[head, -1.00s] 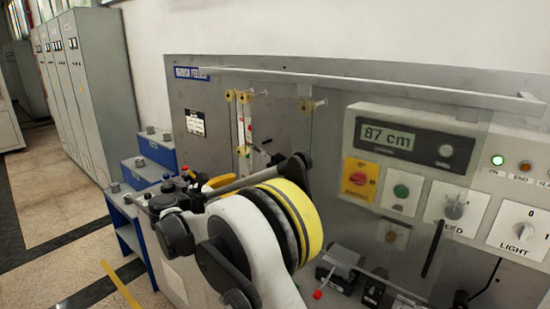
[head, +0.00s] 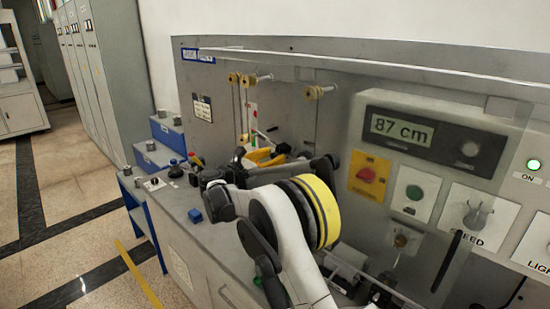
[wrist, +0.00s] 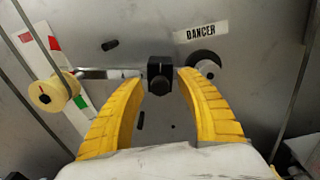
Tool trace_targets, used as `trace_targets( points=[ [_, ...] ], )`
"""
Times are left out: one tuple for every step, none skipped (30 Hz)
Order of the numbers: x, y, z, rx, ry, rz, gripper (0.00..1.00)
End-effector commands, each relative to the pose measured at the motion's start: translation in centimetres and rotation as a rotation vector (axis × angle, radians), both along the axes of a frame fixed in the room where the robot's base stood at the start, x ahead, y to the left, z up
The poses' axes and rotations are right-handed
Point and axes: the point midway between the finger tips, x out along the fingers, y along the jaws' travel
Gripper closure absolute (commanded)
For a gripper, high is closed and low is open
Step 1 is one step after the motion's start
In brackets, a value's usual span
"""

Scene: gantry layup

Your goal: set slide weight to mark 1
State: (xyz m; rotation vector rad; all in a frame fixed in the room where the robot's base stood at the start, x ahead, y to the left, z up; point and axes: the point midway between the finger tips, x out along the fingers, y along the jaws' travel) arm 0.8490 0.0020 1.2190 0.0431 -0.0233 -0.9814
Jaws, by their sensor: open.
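My gripper (wrist: 161,77) is open, its two yellow fingers pointing at the panel. A black block with a round knob (wrist: 160,73), which looks like the slide weight, sits between the fingertips in the wrist view. A gap shows on its left; the right fingertip is close to it, and contact is unclear. A pale horizontal rod (wrist: 103,74) runs left of the block. A white strip (wrist: 68,85) with red and green marks is at the left. No mark numbers are readable. In the head view my gripper (head: 268,156) is near the panel, and my arm hides the block.
A brass-coloured roller (wrist: 55,92) and taut line stand left of the fingers. A dark round part (wrist: 204,68) sits below a DANGER label (wrist: 201,32), near the right finger. The display (head: 402,131) reads 87 cm. Blue steps (head: 152,155) stand left of the machine.

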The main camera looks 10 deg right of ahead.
Motion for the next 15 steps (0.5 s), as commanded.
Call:
trace_targets(
  points=[
    [0.16,-0.24,-0.02,0.000,0.000,0.000,0.57],
    [0.22,-0.33,0.00,0.000,0.000,0.000,0.57],
    [0.28,-0.42,0.01,0.000,0.000,0.000,0.57],
    [0.30,-0.46,0.02,0.000,0.000,0.000,0.57],
    [0.32,-0.48,0.03,0.000,0.000,0.000,0.57],
    [0.32,-0.48,0.03,0.000,0.000,0.000,0.57],
    [0.32,-0.48,0.04,0.000,0.000,0.000,0.57],
    [0.32,-0.47,0.04,0.000,0.000,0.000,0.57],
    [0.32,-0.47,0.04,0.000,0.000,0.000,0.57],
    [0.31,-0.48,0.04,0.000,0.000,0.000,0.57],
    [0.30,-0.47,0.04,0.000,0.000,0.000,0.61],
    [0.30,-0.47,0.03,0.000,0.000,0.000,0.74],
    [0.30,-0.47,0.03,0.000,0.000,0.000,0.83],
    [0.30,-0.47,0.03,0.000,0.000,0.000,0.92],
    [0.30,-0.47,0.03,0.000,0.000,0.000,1.00]
  ],
)
